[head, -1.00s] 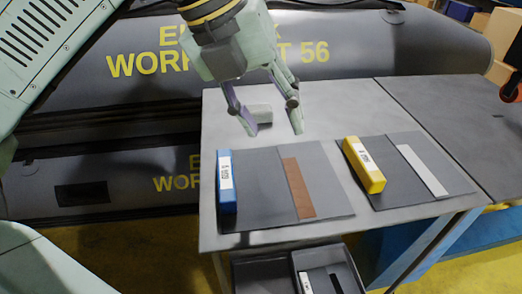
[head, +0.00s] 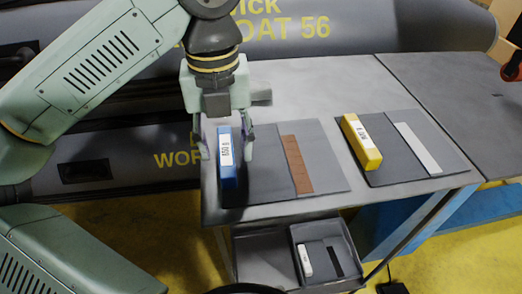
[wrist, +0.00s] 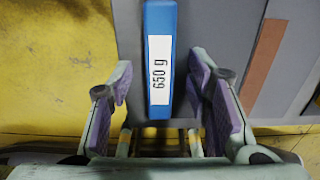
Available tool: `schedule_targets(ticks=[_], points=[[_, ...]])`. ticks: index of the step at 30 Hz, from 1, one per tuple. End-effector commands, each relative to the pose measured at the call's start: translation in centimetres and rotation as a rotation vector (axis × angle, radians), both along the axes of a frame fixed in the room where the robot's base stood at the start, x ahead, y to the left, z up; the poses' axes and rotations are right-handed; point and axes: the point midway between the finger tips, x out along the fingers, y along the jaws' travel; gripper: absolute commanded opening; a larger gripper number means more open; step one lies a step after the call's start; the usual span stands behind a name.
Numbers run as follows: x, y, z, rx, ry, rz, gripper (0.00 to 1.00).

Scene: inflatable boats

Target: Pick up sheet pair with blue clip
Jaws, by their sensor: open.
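The blue clip (head: 227,172) lies along the left edge of a grey sheet pair (head: 265,165) on the grey table. Its white label reads 650 g in the wrist view (wrist: 160,70). A brown strip (head: 297,165) crosses the sheets to the right of the clip. My gripper (head: 226,150) is open and empty, above the clip at the table's left side. In the wrist view its purple-padded fingers (wrist: 163,85) are on either side of the clip's near end, with gaps on both sides. Whether the fingers are level with the clip, I cannot tell.
A second grey sheet pair (head: 391,150) with a yellow clip (head: 361,143) and a white strip lies to the right. Below the table are dark trays (head: 262,262), one holding a sheet with a white clip (head: 304,259). Grey inflatable boats (head: 365,40) stand behind.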

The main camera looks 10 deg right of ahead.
Motion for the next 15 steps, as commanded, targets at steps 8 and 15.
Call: schedule_targets(ticks=[8,15], points=[[0.0,0.0,-1.8,0.001,-0.001,0.001,0.45],[0.0,0.0,-1.8,0.0,-0.001,0.001,0.38]])
